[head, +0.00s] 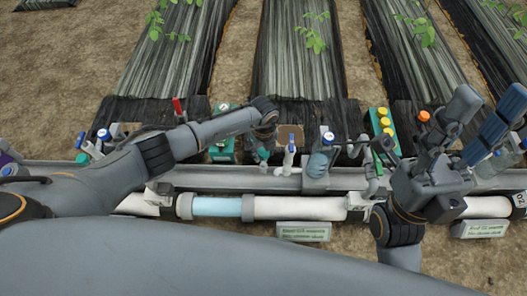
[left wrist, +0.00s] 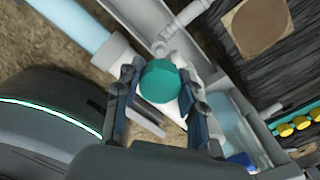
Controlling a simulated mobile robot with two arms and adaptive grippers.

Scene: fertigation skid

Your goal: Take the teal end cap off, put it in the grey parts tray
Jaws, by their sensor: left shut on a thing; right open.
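The teal end cap (left wrist: 162,82) sits between the two fingers of my left gripper (left wrist: 163,88) in the left wrist view, which is shut on it. A pale pipe fitting lies just behind the cap, and I cannot tell whether the cap still touches it. In the head view my left gripper (head: 265,142) is over the rail, with a small teal patch of the cap (head: 263,154) showing below my wrist. My right gripper (head: 487,106) is open and appears empty at the right. I cannot make out a grey parts tray for sure.
A long grey rail (head: 235,180) carries several valves and fittings. A white pipe with a light blue section (head: 217,207) runs in front. A clear bottle with a blue cap (head: 320,158) and a green rack with yellow caps (head: 384,122) stand right of my left gripper.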

